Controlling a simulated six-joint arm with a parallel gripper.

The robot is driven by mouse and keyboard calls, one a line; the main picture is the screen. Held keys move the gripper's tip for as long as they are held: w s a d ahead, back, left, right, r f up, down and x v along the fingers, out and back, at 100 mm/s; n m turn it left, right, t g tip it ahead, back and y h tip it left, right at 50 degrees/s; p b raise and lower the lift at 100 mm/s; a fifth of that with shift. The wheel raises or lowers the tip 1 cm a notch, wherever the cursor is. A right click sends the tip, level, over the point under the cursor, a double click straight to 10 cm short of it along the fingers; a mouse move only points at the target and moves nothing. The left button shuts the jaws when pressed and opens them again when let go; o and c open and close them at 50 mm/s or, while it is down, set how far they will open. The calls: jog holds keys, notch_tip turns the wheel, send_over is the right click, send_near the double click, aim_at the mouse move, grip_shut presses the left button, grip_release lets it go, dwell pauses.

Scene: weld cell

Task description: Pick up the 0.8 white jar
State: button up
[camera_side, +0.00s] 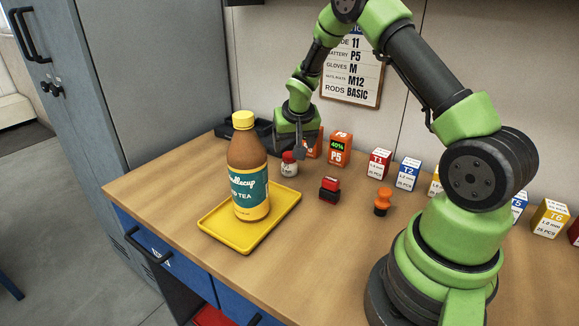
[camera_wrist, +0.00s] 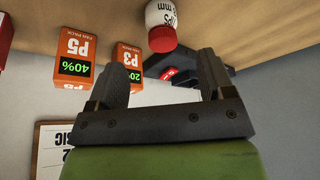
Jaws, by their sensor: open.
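The white jar (camera_side: 289,169) with a red lid stands on the wooden bench, just beside my gripper (camera_side: 299,152) in the side view. In the wrist view, the jar (camera_wrist: 161,14) is at the top edge, partly cut off, with its red lid towards my gripper (camera_wrist: 161,66). Its label shows "8 mm", with the rest out of frame. My gripper is open, with nothing between its fingers. The jar lies beyond the fingertips in the wrist view, roughly in line with the gap. I cannot tell whether a finger touches it.
A yellow tray (camera_side: 226,243) holds a tea bottle (camera_side: 247,150) in front. Red-black (camera_side: 329,190) and orange (camera_side: 382,202) items stand right.

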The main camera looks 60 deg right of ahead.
aim_at(289, 154)
jog(key=x, duration=0.3)
jog(key=shift+w+d+f, duration=0.1)
jog(key=shift+d+f, duration=0.05)
jog(key=shift+f, duration=0.15)
jog(key=shift+w+d+x, duration=0.1)
jog(key=shift+w+x, duration=0.1)
jog(key=shift+x, duration=1.1)
jog(key=shift+w+d+x, duration=0.15)
jog(key=shift+x, duration=1.1)
jog(key=shift+r, duration=0.15)
jog(key=c, duration=1)
